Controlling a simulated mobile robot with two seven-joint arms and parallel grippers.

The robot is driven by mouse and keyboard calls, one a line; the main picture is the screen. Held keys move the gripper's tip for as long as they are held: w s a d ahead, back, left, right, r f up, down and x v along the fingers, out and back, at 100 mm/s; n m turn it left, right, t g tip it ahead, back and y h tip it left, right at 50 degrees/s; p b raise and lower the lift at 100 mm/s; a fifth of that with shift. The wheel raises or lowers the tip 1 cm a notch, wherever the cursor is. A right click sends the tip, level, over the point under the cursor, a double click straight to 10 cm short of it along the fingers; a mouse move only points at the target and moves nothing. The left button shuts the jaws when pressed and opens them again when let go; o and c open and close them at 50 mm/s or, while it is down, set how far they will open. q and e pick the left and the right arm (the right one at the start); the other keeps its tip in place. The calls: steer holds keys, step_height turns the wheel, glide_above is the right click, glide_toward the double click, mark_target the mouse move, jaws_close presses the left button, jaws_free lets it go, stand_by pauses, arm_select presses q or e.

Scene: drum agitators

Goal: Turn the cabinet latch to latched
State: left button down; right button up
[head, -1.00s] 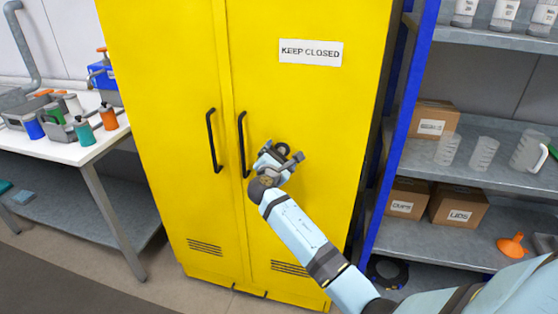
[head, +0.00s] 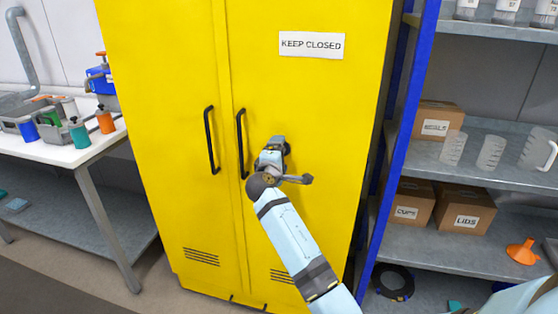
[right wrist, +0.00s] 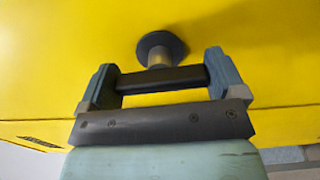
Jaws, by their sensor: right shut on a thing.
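The yellow cabinet (head: 330,110) stands closed in the middle of the head view, with a KEEP CLOSED sign on its right door. My right gripper (head: 273,149) is at that door, right of the door handles, and largely hides the latch there. In the right wrist view the latch (right wrist: 162,79) is a dark crossbar on a short grey stem, with a round dark base against the yellow door. My right gripper (right wrist: 163,78) is shut on the crossbar, one blue-grey finger at each end. My left gripper is not in view.
Two black door handles (head: 211,140) (head: 241,144) stick out left of my right gripper. A blue-framed shelf (head: 401,130) with boxes and jugs stands close on the right. A white worktable (head: 75,150) with bottles is on the left.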

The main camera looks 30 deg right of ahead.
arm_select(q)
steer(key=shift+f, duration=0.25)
arm_select(e)
steer(key=shift+m, duration=0.3)
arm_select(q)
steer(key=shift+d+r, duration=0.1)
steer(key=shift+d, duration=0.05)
arm_select(e)
steer(key=o, duration=0.6)
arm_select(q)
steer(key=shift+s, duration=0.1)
arm_select(e)
steer(key=shift+o, duration=0.2)
steer(key=shift+s+a, duration=0.1)
